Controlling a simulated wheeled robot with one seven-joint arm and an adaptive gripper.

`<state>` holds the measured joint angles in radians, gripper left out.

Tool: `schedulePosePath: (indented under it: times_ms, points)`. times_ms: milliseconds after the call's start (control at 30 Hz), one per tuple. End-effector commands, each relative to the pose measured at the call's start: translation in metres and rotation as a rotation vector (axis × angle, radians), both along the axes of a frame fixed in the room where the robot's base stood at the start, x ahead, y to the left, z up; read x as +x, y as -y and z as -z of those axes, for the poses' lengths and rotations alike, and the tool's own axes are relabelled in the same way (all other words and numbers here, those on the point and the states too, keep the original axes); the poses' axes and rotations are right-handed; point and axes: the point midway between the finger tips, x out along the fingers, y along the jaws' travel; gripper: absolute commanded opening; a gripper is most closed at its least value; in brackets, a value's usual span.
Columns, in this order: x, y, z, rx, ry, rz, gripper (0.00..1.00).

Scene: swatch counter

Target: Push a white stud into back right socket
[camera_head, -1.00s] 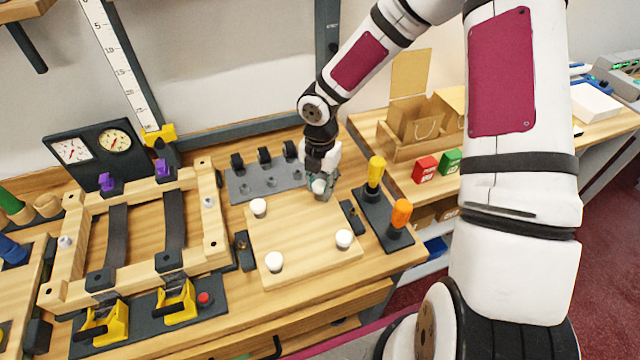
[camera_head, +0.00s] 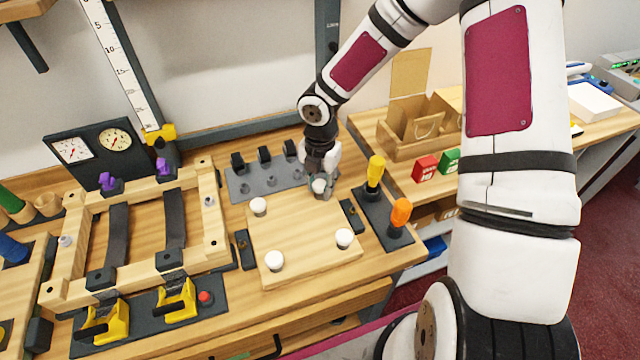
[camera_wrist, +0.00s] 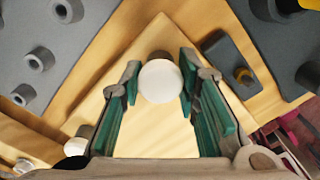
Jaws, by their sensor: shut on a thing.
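A square wooden board (camera_head: 310,239) lies on the counter. White studs stand near its back left (camera_head: 258,206), front left (camera_head: 274,261) and front right (camera_head: 344,239) corners. My gripper (camera_head: 320,189) is at the board's back right corner, shut on a white stud (camera_wrist: 161,80). In the wrist view the stud's round head sits between the green-lined fingertips, close over the corner of the board. The back right socket is hidden beneath the stud, and I cannot tell how deep the stud sits.
Dark clamp blocks (camera_head: 351,214) flank the board. A grey rack (camera_head: 265,181) stands behind it. Yellow and orange-handled tools (camera_head: 401,212) stand in a dark holder at right. A wooden frame (camera_head: 217,255) is at left.

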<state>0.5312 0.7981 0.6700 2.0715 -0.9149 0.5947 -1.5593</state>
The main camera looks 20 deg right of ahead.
Motion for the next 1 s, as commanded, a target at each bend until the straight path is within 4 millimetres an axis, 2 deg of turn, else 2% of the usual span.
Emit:
schedulePosePath:
  times_ms: [467,500,567,800,867,1000]
  points:
    - [0.0000,-0.0003,0.0055,0.000,0.000,-0.001,0.16]
    - [-0.0001,-0.0002,0.0052,0.000,0.000,-0.001,0.38]
    - [-0.0001,-0.0002,0.0051,0.000,0.000,-0.001,0.52]
    - [-0.0001,-0.0001,0.0051,0.000,0.000,0.000,0.53]
    - [-0.0001,-0.0001,0.0051,0.000,0.000,0.000,0.66]
    - [-0.0001,-0.0001,0.0051,0.000,0.000,0.000,0.66]
